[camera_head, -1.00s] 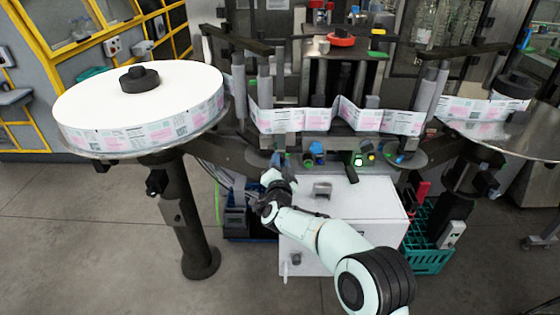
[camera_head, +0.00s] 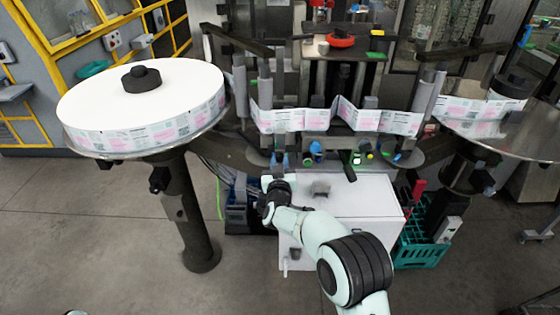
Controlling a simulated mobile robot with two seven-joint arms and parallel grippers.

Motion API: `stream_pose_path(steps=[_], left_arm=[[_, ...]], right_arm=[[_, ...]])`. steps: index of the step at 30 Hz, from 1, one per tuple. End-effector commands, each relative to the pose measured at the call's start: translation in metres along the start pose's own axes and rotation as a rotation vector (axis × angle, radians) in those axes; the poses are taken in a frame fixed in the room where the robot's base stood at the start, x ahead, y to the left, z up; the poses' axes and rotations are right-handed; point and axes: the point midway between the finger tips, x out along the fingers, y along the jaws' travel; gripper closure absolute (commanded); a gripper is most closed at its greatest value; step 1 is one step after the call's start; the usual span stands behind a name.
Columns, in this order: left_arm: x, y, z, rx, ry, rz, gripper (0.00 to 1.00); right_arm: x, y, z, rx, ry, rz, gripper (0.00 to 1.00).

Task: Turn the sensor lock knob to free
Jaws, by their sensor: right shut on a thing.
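My right gripper (camera_head: 274,176) is at the front of the labelling machine, at the left end of its row of small knobs and fittings. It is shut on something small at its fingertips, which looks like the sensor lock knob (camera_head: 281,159). The hand mostly hides it, so I cannot read its setting. A blue knob (camera_head: 316,148) stands to the right, apart from the gripper. My left gripper is not in view.
A white cabinet (camera_head: 350,215) stands below the fittings. A large label reel (camera_head: 100,95) on a post is at the left. A teal crate (camera_head: 420,245) stands on the floor at the right.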

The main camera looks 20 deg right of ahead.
Motion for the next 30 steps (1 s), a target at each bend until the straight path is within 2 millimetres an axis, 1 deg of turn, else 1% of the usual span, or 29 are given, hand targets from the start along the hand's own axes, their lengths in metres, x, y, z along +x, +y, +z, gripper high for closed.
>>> stream_pose_path(steps=[9,23,24,25,26,30], left_arm=[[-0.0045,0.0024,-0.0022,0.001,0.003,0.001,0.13],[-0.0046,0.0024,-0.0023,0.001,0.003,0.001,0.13],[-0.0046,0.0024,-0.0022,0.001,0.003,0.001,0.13],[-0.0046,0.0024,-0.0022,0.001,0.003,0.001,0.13],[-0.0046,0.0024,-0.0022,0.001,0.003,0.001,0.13],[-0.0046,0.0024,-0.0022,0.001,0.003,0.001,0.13]], right_arm=[[0.0001,0.0002,-0.0010,-0.090,0.002,0.001,1.00],[0.0000,0.0002,-0.0004,-0.102,0.001,0.001,1.00],[0.0000,0.0002,-0.0003,-0.102,0.001,0.001,0.63],[0.0000,0.0003,-0.0003,-0.102,0.001,0.001,0.53],[0.0000,0.0003,-0.0003,-0.101,0.001,0.001,0.47],[0.0000,0.0002,-0.0001,-0.101,0.001,0.001,0.47]])
